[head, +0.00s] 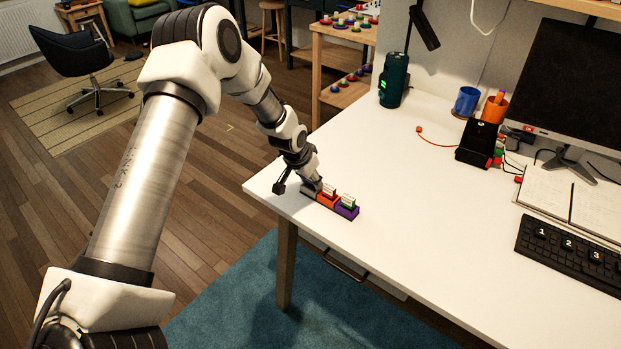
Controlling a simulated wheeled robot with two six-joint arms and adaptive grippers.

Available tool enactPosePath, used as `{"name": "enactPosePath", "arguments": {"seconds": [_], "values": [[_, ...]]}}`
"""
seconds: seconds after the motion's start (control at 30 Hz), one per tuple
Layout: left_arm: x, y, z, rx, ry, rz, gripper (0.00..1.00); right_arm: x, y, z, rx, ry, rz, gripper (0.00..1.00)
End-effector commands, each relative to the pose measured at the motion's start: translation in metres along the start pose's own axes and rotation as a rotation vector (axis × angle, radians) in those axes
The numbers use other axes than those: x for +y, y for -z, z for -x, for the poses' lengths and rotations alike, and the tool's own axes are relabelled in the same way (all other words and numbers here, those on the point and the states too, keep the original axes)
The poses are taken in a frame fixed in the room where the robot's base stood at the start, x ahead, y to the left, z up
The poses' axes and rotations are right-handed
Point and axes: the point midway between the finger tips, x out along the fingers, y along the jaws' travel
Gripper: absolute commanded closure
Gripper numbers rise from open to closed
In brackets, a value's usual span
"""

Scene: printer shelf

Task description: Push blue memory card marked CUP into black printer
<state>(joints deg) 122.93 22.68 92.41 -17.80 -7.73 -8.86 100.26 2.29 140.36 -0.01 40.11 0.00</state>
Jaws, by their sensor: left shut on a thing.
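My left gripper (308,184) is low at the near left corner of the white desk, at the grey left end of a row of small blocks. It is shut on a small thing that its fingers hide. The orange block (328,200) and the purple block (346,211) beside it hold small cards with white, red and green parts. I cannot make out a blue card or the CUP mark. A black box-like device (479,142), which looks like the black printer, stands at the back of the desk. My right gripper is not in view.
The white desk (400,190) is clear between the blocks and the black device. A dark green canister (394,80), blue cup (467,101), orange cup (494,108), monitor (570,85), open notebook (560,193) and keyboard (570,252) stand around it. A red cable end (419,129) lies on the desk.

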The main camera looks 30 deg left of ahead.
Motion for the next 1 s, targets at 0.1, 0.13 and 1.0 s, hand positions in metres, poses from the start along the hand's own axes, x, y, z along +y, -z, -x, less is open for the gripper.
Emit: {"name": "enactPosePath", "arguments": {"seconds": [0.1, 0.13, 1.0], "values": [[0.0005, -0.0064, -0.0094, -0.007, -0.001, 0.0, 0.85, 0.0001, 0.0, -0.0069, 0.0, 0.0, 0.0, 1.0], [0.0007, -0.007, -0.0101, -0.008, -0.002, 0.0, 0.85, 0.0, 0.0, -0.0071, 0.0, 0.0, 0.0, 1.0], [0.0011, -0.0091, -0.0107, -0.013, -0.003, 0.001, 0.34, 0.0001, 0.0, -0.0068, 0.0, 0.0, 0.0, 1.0]]}}
